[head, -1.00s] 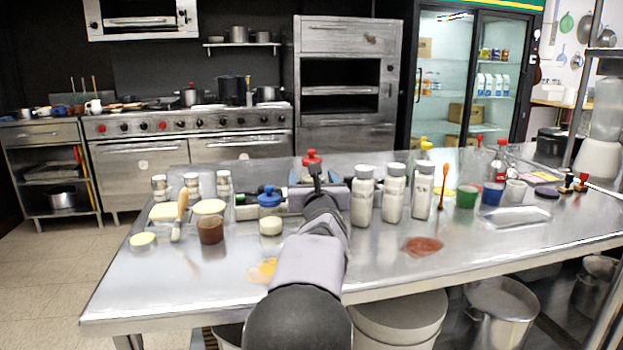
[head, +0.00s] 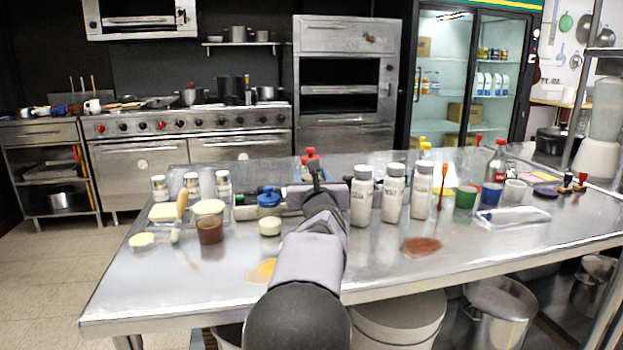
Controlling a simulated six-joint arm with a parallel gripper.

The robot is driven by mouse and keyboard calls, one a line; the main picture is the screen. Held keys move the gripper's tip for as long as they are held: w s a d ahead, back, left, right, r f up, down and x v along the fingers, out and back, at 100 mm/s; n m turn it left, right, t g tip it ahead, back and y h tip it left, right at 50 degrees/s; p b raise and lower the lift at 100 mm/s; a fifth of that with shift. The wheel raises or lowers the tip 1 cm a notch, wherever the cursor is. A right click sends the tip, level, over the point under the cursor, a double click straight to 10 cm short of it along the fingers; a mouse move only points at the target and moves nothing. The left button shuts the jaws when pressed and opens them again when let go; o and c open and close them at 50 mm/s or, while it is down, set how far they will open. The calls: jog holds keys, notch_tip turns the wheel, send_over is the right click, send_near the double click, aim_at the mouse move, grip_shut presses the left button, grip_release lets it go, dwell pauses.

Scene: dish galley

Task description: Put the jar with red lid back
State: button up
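A red lid (head: 311,156) shows just beyond the end of my arm, near the middle of the steel table (head: 345,262). The body under it is mostly hidden behind my gripper and wrist. My gripper (head: 317,172) points away from the camera over the table, in front of the red lid. Its fingers are small and dark, and I cannot tell whether they are apart or closed, or whether they touch the jar. A jar with a blue lid (head: 269,197) stands to the left of my gripper.
Several white-lidded shakers (head: 362,197) stand close to the right of my arm. A brown cup (head: 210,229) and a brush (head: 180,211) are at left. A green cup (head: 466,195), a red-labelled bottle (head: 496,168) and a clear tray (head: 513,217) are at right. The front edge is mostly clear.

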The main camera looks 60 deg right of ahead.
notch_tip(320, 180, up, 28)
jog(key=p, duration=1.9)
jog(key=shift+f, duration=0.15)
jog(key=shift+f, duration=0.1)
jog(key=shift+s+a+f+n+t+y+b, duration=0.95)
jog(key=shift+s+f+b, duration=0.6)
jog(key=shift+f, duration=3.8)
jog(key=shift+s+a+f+n+t+y+b, duration=0.7)
jog(key=shift+s+a+f+b, duration=0.7)
jog(key=shift+f, duration=3.95)
jog(key=shift+s+a+f+n+t+y+b, duration=0.8)
jog(key=shift+s+f+b, duration=0.95)
jog(key=shift+f, duration=3.6)
jog(key=shift+a+f+m+b, duration=0.15)
jog(key=shift+m+b, duration=0.1)
jog(key=shift+b, duration=0.05)
jog(key=o, duration=1.4)
